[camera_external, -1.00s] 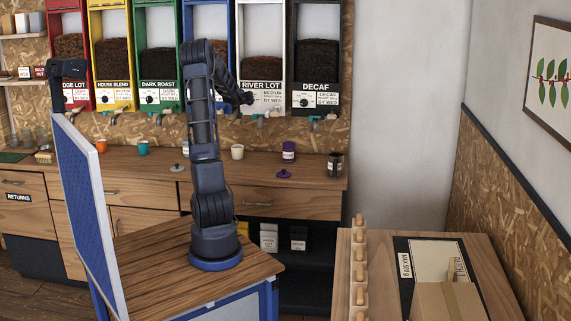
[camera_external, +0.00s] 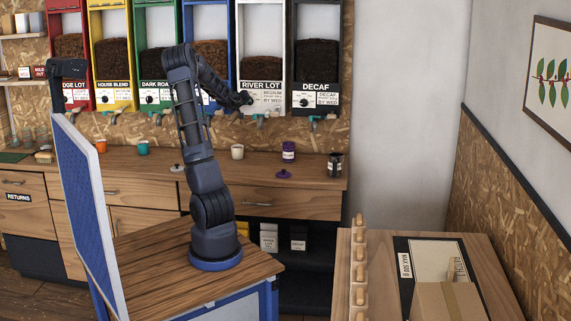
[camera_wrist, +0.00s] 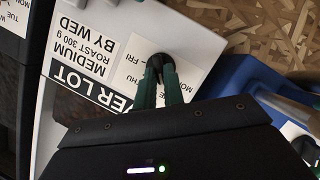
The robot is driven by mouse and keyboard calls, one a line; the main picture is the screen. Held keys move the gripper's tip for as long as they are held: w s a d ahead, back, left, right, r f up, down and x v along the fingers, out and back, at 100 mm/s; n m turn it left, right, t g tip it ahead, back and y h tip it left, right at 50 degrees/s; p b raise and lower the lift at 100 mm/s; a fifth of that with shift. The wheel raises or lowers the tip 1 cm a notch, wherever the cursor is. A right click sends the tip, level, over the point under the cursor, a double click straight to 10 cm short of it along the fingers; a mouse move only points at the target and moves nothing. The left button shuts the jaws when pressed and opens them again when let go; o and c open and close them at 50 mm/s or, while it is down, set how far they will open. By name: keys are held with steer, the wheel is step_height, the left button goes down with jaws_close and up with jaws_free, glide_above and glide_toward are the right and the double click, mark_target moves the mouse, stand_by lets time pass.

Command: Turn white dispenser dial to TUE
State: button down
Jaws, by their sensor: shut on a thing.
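The white dispenser (camera_external: 262,22) is labelled RIVER LOT, with dark beans behind its window. It also shows upside down in the wrist view (camera_wrist: 108,14). Its small black dial (camera_wrist: 156,64) sits on a white label panel with day names, partly covered by my fingers. "MON", "FRI" and "THU" are readable there; TUE on this dial's scale and the pointer are hidden or unclear. My gripper (camera_wrist: 160,78) has its green fingers closed around the dial. In the external view my gripper (camera_external: 246,98) is at the left of the white dispenser's label.
A blue dispenser (camera_external: 230,50) stands left and a black DECAF dispenser (camera_external: 317,50) right of the white one. Below, the counter (camera_external: 262,172) holds a white cup (camera_external: 237,151), a purple jar (camera_external: 289,151) and a dark jar (camera_external: 335,164).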

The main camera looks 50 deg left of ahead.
stand_by(0.4)
steer(key=c, duration=1.5)
jaws_free()
steer(key=shift+s, duration=0.1)
steer(key=v, duration=1)
steer(key=shift+s+d, duration=0.25)
steer(key=shift+d, duration=0.05)
